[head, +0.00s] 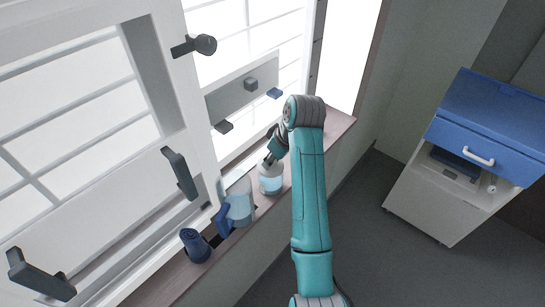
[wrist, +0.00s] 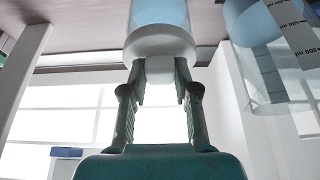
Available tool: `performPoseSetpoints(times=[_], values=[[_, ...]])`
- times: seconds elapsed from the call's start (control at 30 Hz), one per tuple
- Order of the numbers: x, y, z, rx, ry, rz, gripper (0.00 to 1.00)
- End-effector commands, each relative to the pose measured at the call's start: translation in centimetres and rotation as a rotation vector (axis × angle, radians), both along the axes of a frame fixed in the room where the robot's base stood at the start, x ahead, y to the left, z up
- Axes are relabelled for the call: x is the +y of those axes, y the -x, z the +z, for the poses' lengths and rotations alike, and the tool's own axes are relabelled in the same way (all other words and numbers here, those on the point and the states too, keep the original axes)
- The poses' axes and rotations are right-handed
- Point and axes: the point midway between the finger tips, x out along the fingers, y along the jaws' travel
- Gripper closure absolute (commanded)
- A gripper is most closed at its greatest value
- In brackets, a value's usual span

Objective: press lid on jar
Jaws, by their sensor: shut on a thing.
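A clear jar with pale blue contents (head: 271,184) stands on the window sill; part of it shows at the top of the wrist view (wrist: 160,12), which looks upside down. A white round lid (wrist: 160,43) is at the jar's mouth, with no clear gap between them. The lid also shows in the head view (head: 269,169). My gripper (wrist: 160,74) is shut on the lid's white knob, with a finger on each side. In the head view my gripper (head: 271,158) is above the jar, partly hidden by my arm.
A clear measuring jug with blue contents (head: 239,204) and a dark blue roll (head: 195,246) stand on the wooden sill (head: 263,219), left of the jar. Window frames with handles (head: 180,172) rise behind. A white cabinet with a blue drawer (head: 475,150) stands at right.

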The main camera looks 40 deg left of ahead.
Motion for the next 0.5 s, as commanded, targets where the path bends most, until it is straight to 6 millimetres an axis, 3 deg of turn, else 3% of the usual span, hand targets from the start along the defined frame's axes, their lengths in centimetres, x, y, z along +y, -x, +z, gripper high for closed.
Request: performPoseSetpoints(times=[0.5], values=[[-0.01,0.01,-0.87,0.0,0.0,0.0,1.0]])
